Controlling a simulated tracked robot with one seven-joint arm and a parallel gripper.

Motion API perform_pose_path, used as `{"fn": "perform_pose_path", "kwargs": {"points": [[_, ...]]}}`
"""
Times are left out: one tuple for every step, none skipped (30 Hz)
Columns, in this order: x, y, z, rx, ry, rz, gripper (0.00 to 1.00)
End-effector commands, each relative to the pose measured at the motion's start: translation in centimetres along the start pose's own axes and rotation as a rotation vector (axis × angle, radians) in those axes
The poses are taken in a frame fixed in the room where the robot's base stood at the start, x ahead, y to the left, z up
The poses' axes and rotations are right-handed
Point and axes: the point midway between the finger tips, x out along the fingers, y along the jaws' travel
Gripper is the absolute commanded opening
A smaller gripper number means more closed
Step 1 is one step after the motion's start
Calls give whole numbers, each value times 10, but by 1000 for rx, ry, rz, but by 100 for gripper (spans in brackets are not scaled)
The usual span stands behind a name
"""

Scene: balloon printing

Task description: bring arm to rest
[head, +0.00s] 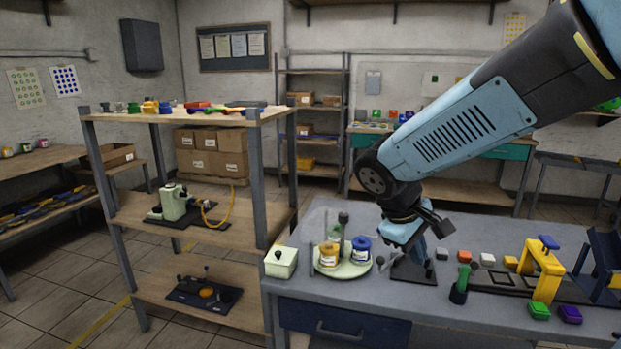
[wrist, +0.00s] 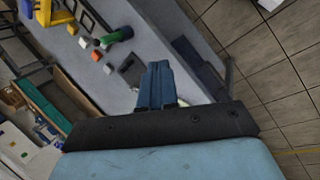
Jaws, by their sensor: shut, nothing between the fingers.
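My gripper (head: 421,268) hangs at the end of my blue and black arm, over the grey workbench (head: 340,294) in the head view. Its fingers point down just in front of a dark stand or plate on the bench. In the wrist view my gripper (wrist: 159,72) shows its two blue fingers pressed together with nothing between them. The bench also shows in the wrist view (wrist: 150,45). I cannot tell whether the fingertips touch anything.
Left of my gripper, a round tray (head: 326,271) holds a yellow jar and a blue jar. A pale box (head: 281,262) stands at the bench's left end. To the right are a green-handled tool (head: 461,284), small coloured blocks and a yellow press (head: 541,269). A wooden shelf (head: 190,116) stands left.

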Motion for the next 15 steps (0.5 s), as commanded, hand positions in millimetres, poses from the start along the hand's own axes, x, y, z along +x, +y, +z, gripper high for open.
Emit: {"fn": "perform_pose_path", "kwargs": {"points": [[-6,3,11,59,26,-23,0],[-9,4,16,90,41,-38,0],[-12,5,22,132,61,-57,0],[-15,6,27,163,76,-71,0],[-18,6,32,195,92,-85,0],[-22,6,38,236,113,-104,0],[-25,7,43,266,129,-116,0],[-28,7,47,296,146,-129,0],[-32,7,53,338,169,-146,0],[-36,7,57,368,188,-158,0],[-39,7,61,398,205,-169,0],[-43,7,66,438,229,-185,0],[-46,7,71,468,248,-196,0],[-50,6,74,497,267,-207,0],[-54,6,79,535,292,-221,0]]}}
